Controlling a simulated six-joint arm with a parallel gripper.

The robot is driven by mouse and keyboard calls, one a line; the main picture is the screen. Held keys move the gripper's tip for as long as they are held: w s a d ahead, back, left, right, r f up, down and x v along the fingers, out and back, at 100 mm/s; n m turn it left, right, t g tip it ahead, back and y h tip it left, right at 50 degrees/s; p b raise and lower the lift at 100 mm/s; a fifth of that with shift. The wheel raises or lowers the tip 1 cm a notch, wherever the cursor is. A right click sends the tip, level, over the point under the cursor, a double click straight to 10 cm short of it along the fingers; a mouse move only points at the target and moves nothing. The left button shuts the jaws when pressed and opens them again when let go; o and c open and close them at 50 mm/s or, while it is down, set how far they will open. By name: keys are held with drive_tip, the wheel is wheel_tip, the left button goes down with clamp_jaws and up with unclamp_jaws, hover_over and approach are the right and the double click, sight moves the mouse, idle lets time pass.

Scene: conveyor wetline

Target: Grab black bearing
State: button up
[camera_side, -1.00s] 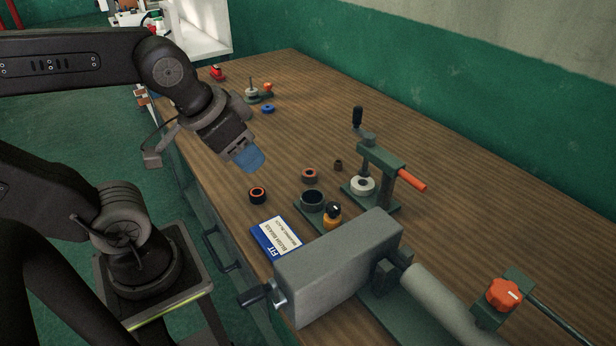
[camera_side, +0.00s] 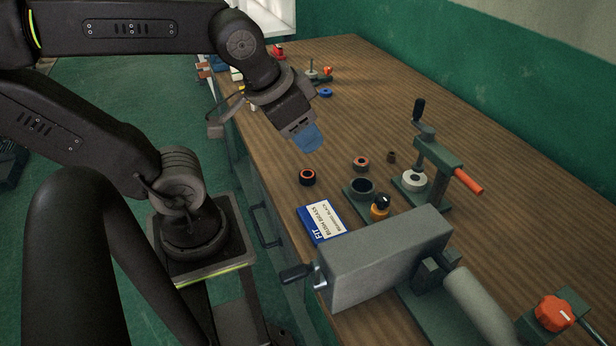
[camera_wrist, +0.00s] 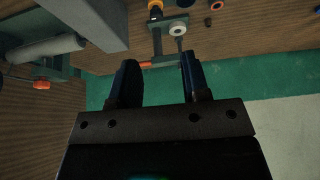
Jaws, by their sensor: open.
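The black bearing seems to be the black ring with an orange inner edge (camera_side: 308,177), lying flat on the wooden bench near its front edge in the side view. My gripper (camera_side: 308,139), with blue fingertips, appears just above it in the picture, apart from it; the height gap is hard to judge. In the wrist view my gripper (camera_wrist: 158,75) shows two spread fingers with nothing between them. I cannot make out the black bearing in the wrist view.
A reddish ring (camera_side: 361,163) and small brown bush (camera_side: 391,157) lie nearby.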

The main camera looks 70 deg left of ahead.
drive_tip(key=shift+o, duration=0.3)
drive_tip(key=o, duration=0.5)
drive_tip(key=m+g, duration=0.6)
drive_tip(key=m, duration=1.2)
hover_over(307, 174)
wheel_tip(307, 174, down, 11)
drive_tip(key=f, duration=0.8)
drive_tip(key=shift+w+d, duration=0.15)
drive_tip(key=shift+d, duration=0.05)
drive_tip(key=shift+a+f, duration=0.2)
drive_tip(key=shift+f, duration=2.35)
